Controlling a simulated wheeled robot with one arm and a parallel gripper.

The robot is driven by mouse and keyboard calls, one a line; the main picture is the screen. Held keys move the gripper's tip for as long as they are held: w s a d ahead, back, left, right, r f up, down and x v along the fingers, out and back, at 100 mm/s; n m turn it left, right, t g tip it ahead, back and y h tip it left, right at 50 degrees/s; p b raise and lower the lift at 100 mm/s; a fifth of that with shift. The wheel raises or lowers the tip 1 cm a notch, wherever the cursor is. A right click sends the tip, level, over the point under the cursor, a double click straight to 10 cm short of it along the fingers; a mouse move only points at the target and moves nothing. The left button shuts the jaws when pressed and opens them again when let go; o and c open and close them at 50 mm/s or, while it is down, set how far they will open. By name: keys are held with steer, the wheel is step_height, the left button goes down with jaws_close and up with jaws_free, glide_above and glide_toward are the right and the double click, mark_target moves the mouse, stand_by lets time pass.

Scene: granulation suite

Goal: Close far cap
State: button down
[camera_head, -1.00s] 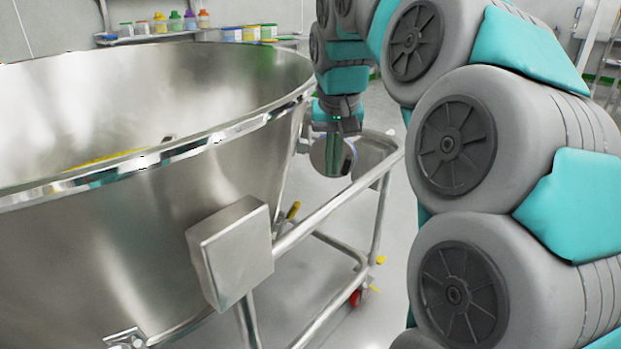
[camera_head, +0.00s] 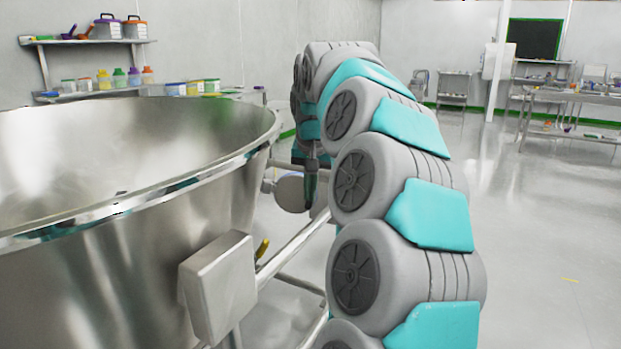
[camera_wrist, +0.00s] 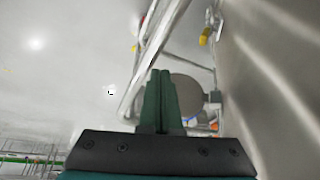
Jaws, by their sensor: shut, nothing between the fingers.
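A round grey disc, seemingly the far cap (camera_head: 289,191), is on the far side of the large steel vessel (camera_head: 120,250), by its frame. It also shows in the wrist view as a round plate (camera_wrist: 188,92) just beyond the fingers. My gripper (camera_head: 309,205) points down at the disc's right edge in the head view. In the wrist view my gripper (camera_wrist: 161,72) is shut and empty, its two dark green fingers together and overlapping the disc's left part. Contact with the disc cannot be told.
A grey box (camera_head: 218,287) is on the vessel's near side. Frame rails (camera_head: 293,250) run close to my gripper; a tube (camera_wrist: 150,60) crosses the wrist view. Shelves with bottles (camera_head: 119,77) stand behind. Open floor (camera_head: 540,240) lies to the right.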

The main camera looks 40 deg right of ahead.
mark_target(310, 208)
steer(key=x, duration=0.4)
steer(key=shift+w+d, duration=0.25)
steer(key=shift+w, duration=0.05)
steer(key=shift+w+d+p, duration=0.5)
steer(key=shift+w+d, duration=0.55)
steer(key=shift+w, duration=0.1)
steer(key=shift+f, duration=0.1)
steer(key=shift+w+d+f+n, duration=0.1)
steer(key=shift+d+n, duration=0.2)
